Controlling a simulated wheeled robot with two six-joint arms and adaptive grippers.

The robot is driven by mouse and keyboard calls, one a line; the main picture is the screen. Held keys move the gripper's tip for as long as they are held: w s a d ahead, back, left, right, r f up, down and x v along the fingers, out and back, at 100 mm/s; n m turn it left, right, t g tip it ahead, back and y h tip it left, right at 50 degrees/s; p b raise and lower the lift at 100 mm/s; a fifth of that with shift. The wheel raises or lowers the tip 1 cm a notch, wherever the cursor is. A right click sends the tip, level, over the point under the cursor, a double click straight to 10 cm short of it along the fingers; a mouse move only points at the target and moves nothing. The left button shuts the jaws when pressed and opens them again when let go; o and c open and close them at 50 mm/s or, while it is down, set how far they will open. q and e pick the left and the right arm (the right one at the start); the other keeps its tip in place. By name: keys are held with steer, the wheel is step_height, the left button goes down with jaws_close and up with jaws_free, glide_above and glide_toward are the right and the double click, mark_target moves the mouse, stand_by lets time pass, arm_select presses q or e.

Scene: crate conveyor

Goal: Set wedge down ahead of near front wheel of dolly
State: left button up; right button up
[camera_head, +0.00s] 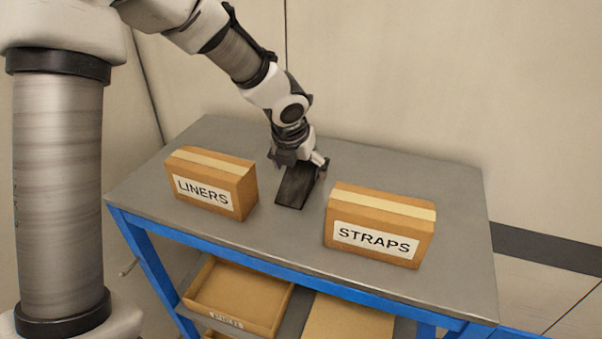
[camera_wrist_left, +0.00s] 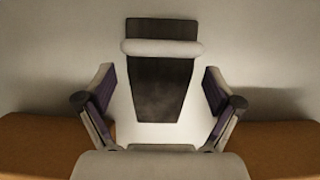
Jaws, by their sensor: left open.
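A dark wedge (camera_head: 295,188) rests on the grey top of the blue-framed bench, between two cardboard boxes. In the left wrist view the wedge (camera_wrist_left: 160,92) lies centred, with a pale rounded bar (camera_wrist_left: 161,47) across its upper part. My left gripper (camera_head: 302,166) reaches down over the wedge. Its fingers are spread to either side of it, with a gap on both sides, so it is open and not holding it. In the head view the gripper hides part of the wedge. No dolly or wheel shows in either view. My right gripper is not in view.
A box marked LINERS (camera_head: 211,182) stands left of the wedge, and a box marked STRAPS (camera_head: 380,224) stands right of it. The bench top (camera_head: 452,240) is bare at the far right. Below are an open tray (camera_head: 283,298) and another cardboard item (camera_head: 350,318).

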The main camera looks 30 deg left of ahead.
arm_select(q)
steer(key=shift+w+a+f, duration=0.2)
steer(key=shift+w+f, duration=0.45)
steer(key=shift+w, duration=0.1)
steer(key=shift+s, duration=0.1)
steer(key=shift+s+d+r, duration=0.15)
steer(key=shift+s+r, duration=0.2)
steer(key=shift+s, duration=0.15)
steer(key=c, duration=1.7)
